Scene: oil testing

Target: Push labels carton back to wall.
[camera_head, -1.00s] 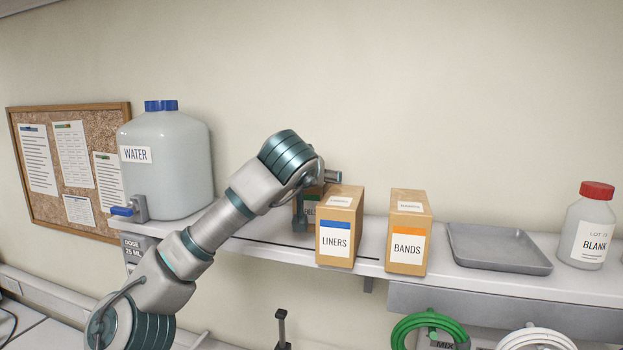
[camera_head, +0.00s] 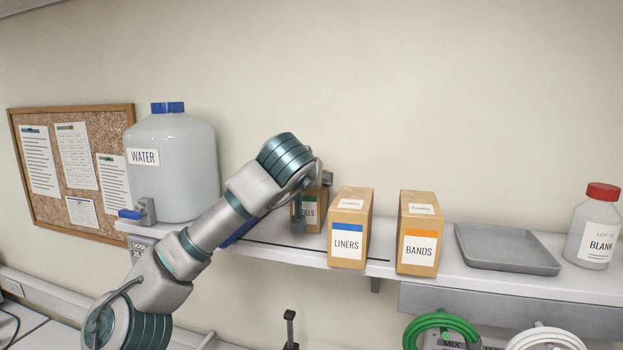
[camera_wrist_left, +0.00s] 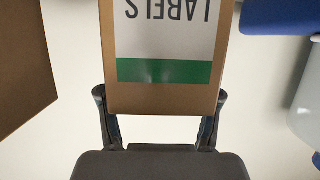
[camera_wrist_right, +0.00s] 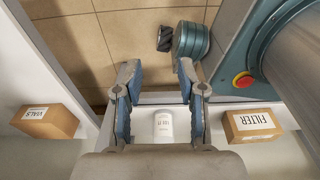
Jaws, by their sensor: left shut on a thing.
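The labels carton (camera_head: 318,210) is brown with a white label and green band. In the head view it stands on the shelf, left of the liners carton and mostly hidden behind my left arm. In the left wrist view the labels carton (camera_wrist_left: 165,97) fills the upper middle, its label upside down. My left gripper (camera_wrist_left: 160,110) has a finger on each side of it and is shut on it. The wall (camera_head: 400,120) is behind the shelf (camera_head: 480,275). My right gripper (camera_wrist_right: 157,85) is open and empty, away from the shelf cartons.
The liners carton (camera_head: 348,235) and bands carton (camera_head: 418,240) stand to the right, then a grey tray (camera_head: 505,248) and a blank bottle (camera_head: 595,230). A water jug (camera_head: 185,170) stands at the left. The right wrist view shows a filter carton (camera_wrist_right: 252,124) and a vials carton (camera_wrist_right: 46,121).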

